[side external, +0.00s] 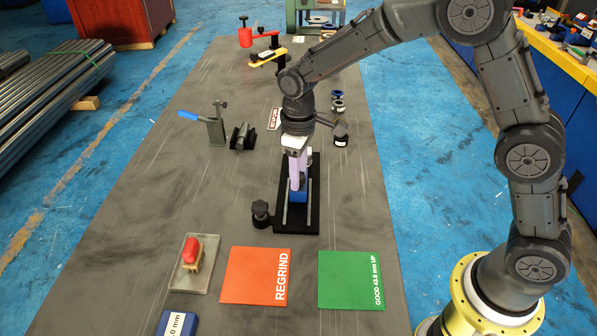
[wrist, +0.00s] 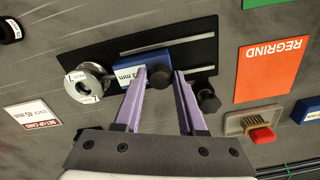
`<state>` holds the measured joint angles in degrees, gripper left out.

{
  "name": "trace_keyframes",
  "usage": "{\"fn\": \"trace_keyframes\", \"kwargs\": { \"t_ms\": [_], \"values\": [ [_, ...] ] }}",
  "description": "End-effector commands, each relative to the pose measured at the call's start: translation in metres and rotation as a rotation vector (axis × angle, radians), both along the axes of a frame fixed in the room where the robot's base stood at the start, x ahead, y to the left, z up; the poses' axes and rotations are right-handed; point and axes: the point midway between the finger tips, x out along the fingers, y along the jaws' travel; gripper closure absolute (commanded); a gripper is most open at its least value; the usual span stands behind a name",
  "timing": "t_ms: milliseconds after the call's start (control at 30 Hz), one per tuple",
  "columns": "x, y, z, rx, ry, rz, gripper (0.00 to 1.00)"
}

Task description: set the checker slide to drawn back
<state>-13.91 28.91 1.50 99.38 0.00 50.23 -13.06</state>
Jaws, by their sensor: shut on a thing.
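The checker is a long black base plate (side external: 300,222) with pale rails, lying lengthwise on the grey bench; it also shows in the wrist view (wrist: 196,46). Its blue slide block (side external: 298,197) sits about midway along the rails. In the wrist view the blue block (wrist: 128,71) bears a white label and a black knob (wrist: 159,78). My gripper (side external: 297,181) reaches down onto the slide from above. In the wrist view its two lilac fingers (wrist: 162,80) stand on either side of the knob, shut on it. The fingers hide part of the block.
A round metal piece (wrist: 88,82) sits at one end of the base. A black knob (side external: 260,213) stands beside the base. A red REGRIND mat (side external: 256,276), a green mat (side external: 351,280) and a red-topped item (side external: 191,252) lie in front. A blue-handled clamp (side external: 210,123) stands behind left.

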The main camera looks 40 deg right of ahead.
Motion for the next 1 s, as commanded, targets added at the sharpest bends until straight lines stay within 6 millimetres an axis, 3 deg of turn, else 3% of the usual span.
{"fn": "trace_keyframes", "kwargs": {
  "t_ms": [733,1000],
  "values": [
    [0.000,0.001,0.001,0.001,-0.002,0.001,1.00],
    [-0.023,0.024,0.002,0.001,-0.003,0.003,1.00]
  ]
}}
